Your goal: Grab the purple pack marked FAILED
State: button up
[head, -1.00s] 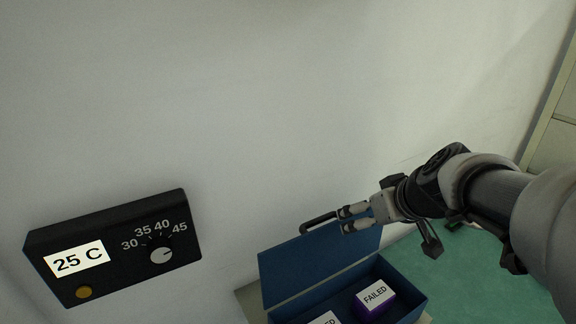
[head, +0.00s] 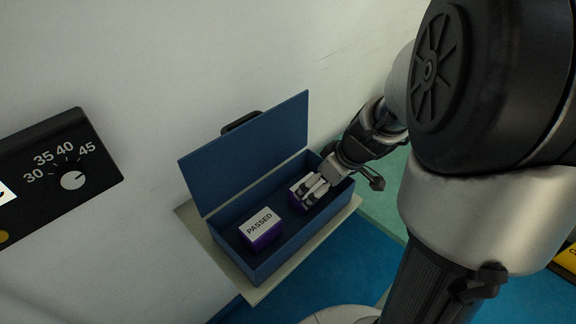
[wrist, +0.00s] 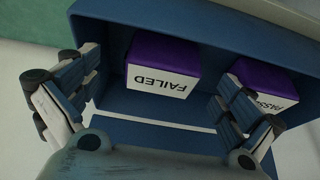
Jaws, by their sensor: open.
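The purple pack marked FAILED (wrist: 163,68) sits in the blue box (wrist: 110,60). In the wrist view it shows between my open fingers, beyond their tips, with its white label facing me. In the head view, my gripper (head: 314,190) is over the FAILED pack (head: 297,187), hiding most of it and its label. My gripper also shows in the wrist view (wrist: 158,95), open and empty. Whether the fingers touch the pack cannot be told. The purple pack marked PASSED (head: 262,238) lies in the same box and shows partly behind the right finger in the wrist view (wrist: 268,78).
The blue box lid (head: 250,150) stands open against the wall side, with a dark handle (head: 242,121). The box rests on a pale shelf (head: 355,203). A black dial panel (head: 70,165) is on the wall at left.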

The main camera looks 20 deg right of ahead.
aim_at(309, 192)
jog(key=shift+w+a+b+x, duration=0.15)
jog(key=shift+b+x, duration=0.3)
jog(key=shift+x, duration=1.05)
jog(key=shift+w+a+b+x, duration=0.1)
jog(key=shift+a+b+x, duration=0.25)
jog(key=shift+x, duration=1.15)
jog(key=shift+d+r, duration=0.1)
jog(key=shift+r, duration=0.1)
jog(key=shift+c, duration=0.4)
jog(key=c, duration=1.4)
